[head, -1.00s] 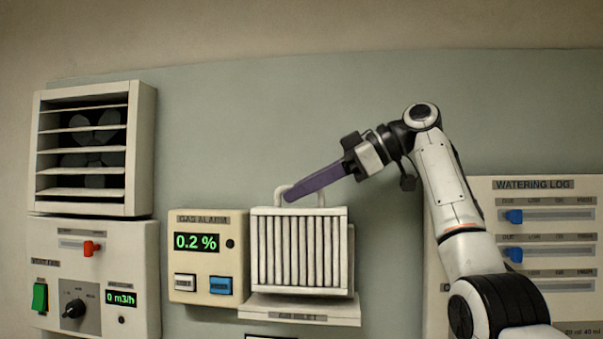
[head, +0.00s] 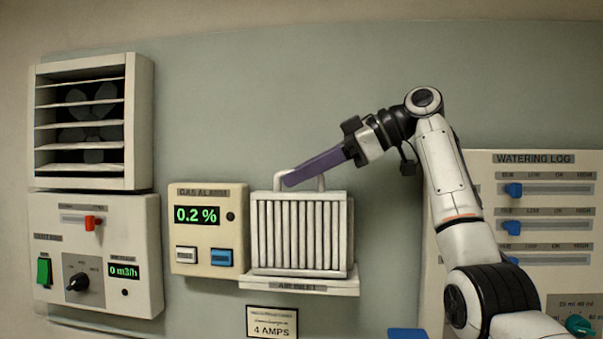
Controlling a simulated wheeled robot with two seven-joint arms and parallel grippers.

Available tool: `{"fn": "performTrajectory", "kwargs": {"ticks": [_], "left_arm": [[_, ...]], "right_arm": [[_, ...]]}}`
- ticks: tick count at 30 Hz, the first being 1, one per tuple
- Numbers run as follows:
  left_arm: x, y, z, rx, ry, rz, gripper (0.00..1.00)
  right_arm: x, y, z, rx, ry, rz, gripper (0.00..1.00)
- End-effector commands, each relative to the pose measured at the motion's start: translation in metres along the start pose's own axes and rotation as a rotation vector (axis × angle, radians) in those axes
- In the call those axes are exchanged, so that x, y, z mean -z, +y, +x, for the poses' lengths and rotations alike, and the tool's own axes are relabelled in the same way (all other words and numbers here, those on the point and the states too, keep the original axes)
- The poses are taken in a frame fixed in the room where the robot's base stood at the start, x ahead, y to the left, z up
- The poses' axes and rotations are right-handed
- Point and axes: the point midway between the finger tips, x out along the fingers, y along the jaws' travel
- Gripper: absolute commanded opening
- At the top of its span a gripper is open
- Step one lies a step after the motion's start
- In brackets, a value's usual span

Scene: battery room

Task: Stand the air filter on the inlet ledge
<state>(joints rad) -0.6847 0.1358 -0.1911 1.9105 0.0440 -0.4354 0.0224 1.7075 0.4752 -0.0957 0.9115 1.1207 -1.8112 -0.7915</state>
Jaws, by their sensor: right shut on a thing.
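The air filter (head: 300,235) is a pale, upright box with vertical pleats and a loop handle on top. My right gripper (head: 290,181) has long purple fingers and is shut on the handle, reaching in from the upper right. The filter's lower edge is at the inlet ledge (head: 299,288), a shelf labelled AIR INLET. The filter looks upright and touches or nearly touches the ledge; I cannot tell whether its weight rests there. The inlet behind the filter is hidden. My left gripper is not in view.
A gas alarm (head: 209,245) reading 0.2 % is close left of the filter. A louvred fan (head: 92,182) and its control box (head: 140,295) are further left. A watering log panel (head: 545,172) is at right, behind my right arm. A 4 AMPS sign (head: 272,322) hangs below the ledge.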

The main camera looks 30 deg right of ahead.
Motion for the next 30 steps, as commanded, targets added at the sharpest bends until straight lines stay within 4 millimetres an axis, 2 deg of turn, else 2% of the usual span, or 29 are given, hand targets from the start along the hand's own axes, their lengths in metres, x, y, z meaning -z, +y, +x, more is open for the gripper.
{"fn": "performTrajectory", "kwargs": {"ticks": [7, 8, 9, 11, 12, 22, 26, 30], "left_arm": [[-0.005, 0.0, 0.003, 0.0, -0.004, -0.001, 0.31], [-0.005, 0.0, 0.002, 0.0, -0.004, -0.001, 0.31], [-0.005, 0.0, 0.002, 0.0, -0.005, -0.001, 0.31], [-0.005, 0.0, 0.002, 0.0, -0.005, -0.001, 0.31], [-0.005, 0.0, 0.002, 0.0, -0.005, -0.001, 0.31], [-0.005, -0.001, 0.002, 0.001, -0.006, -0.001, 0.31], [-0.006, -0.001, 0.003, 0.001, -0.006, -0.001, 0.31], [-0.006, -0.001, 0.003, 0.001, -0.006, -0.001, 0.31]], "right_arm": [[-0.004, -0.001, 0.002, -0.001, 0.003, -0.001, 0.0], [-0.004, -0.001, 0.002, -0.002, 0.003, -0.001, 0.14], [-0.003, -0.001, 0.001, -0.002, 0.003, -0.001, 0.21], [-0.003, -0.001, 0.002, -0.001, 0.002, -0.001, 0.31], [-0.004, -0.001, 0.002, -0.001, 0.002, -0.001, 0.32], [-0.005, -0.001, -0.002, 0.0, -0.001, 0.001, 0.32], [-0.004, -0.001, -0.021, -0.004, 0.001, 0.0, 0.32], [-0.004, -0.001, -0.05, -0.004, 0.002, 0.0, 0.32]]}}
